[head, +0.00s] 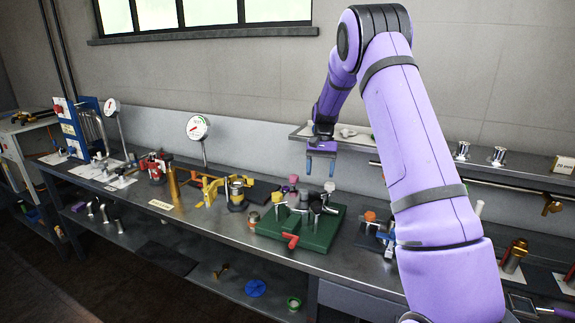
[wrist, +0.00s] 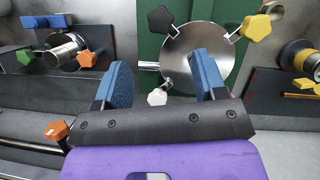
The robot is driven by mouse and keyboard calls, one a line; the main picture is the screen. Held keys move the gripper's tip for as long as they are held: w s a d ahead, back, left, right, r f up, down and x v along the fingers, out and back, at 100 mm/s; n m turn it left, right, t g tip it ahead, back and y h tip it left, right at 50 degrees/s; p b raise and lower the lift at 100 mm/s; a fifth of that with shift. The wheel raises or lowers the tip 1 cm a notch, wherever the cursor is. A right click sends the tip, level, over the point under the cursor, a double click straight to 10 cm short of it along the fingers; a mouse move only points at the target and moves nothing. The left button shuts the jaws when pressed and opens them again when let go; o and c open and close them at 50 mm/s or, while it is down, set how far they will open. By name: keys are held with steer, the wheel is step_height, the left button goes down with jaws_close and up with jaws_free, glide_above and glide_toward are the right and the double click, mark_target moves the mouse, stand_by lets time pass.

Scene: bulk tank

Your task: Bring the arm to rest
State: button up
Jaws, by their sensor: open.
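My purple arm reaches up and over the bench from the right in the head view. My gripper (head: 321,163) hangs pointing down above the back of the bench, over the green block fixture. In the wrist view my gripper (wrist: 163,85) shows two blue fingers set wide apart with nothing between them. Beyond the fingers lies a round metal disc (wrist: 200,58) on a green base (wrist: 152,28), with black, yellow and white star knobs around it. The fingers appear apart from the disc.
The steel bench (head: 320,262) is crowded with fixtures. The green fixture base (head: 285,240) is below my gripper. Two round gauges on stalks (head: 197,128) stand to the left. A wall shelf (head: 300,131) is close behind my gripper. A rail with fittings (head: 480,175) runs at right.

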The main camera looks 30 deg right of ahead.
steer(key=s+a+r+n+t+h, duration=0.1)
steer(key=s+a+r+n+t, duration=0.1)
steer(key=s+a+r, duration=0.55)
steer(key=s+a+r+n+t+h, duration=0.15)
steer(key=s+a+r, duration=0.25)
steer(key=s+r, duration=0.65)
steer(key=s+a+r+n+t, duration=0.1)
steer(key=s+a+n+t, duration=0.1)
steer(key=s, duration=0.8)
steer(key=s+a+r+n+t, duration=0.1)
steer(key=s+a+n+t, duration=0.1)
steer(key=s, duration=0.8)
steer(key=a+t, duration=0.1)
steer(key=a, duration=0.1)
steer(key=shift+a+r, duration=0.3)
